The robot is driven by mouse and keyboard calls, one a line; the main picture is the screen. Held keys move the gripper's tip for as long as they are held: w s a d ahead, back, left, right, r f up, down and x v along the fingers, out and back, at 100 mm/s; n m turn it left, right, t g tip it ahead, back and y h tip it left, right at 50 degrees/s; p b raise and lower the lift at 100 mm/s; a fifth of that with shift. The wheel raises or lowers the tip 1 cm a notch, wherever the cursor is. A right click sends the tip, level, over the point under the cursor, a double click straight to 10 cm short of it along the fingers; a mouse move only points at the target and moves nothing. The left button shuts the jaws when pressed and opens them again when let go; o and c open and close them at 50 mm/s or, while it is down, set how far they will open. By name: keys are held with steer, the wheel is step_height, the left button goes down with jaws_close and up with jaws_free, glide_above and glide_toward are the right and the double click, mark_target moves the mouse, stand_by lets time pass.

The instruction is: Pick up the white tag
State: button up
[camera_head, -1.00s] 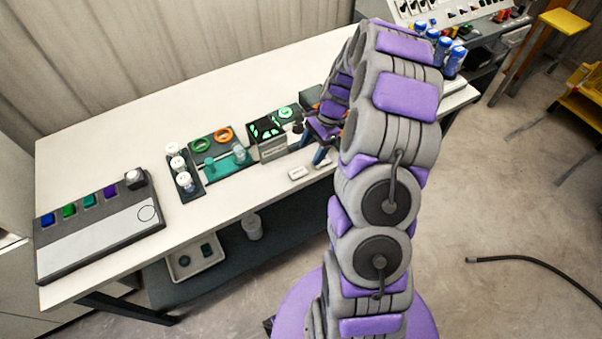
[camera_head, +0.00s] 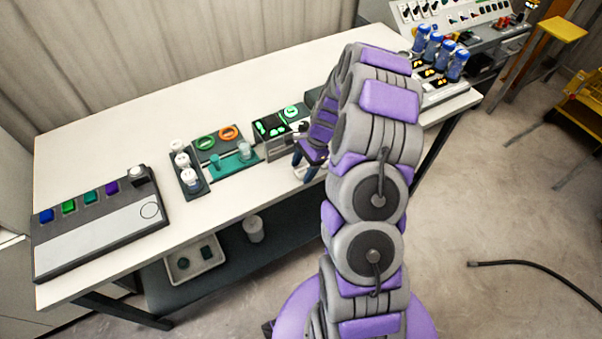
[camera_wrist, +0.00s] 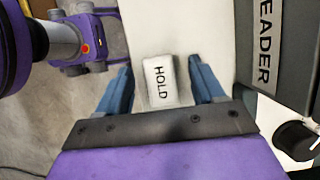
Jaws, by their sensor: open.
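The white tag (camera_wrist: 160,82), marked HOLD in black, lies flat on the pale table near its front edge. In the wrist view it sits between the two blue fingers of my gripper (camera_wrist: 162,75), with a gap on each side. The fingers are open and hold nothing. In the head view my gripper (camera_head: 308,166) is low at the table's front edge, and my arm and fingers hide most of the tag there.
A dark box (camera_wrist: 281,50) with a label ending in "EADER" stands close to the right of the fingers. In the head view, a teal tray (camera_head: 232,163), a rack of white-capped bottles (camera_head: 190,190) and a panel with coloured buttons (camera_head: 100,240) stand to the left. The table's back is clear.

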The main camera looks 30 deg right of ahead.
steer(key=shift+d+f, duration=0.1)
steer(key=shift+d, duration=0.95)
steer(key=c, duration=0.8)
steer(key=shift+a, duration=0.45)
steer(key=c, duration=0.3)
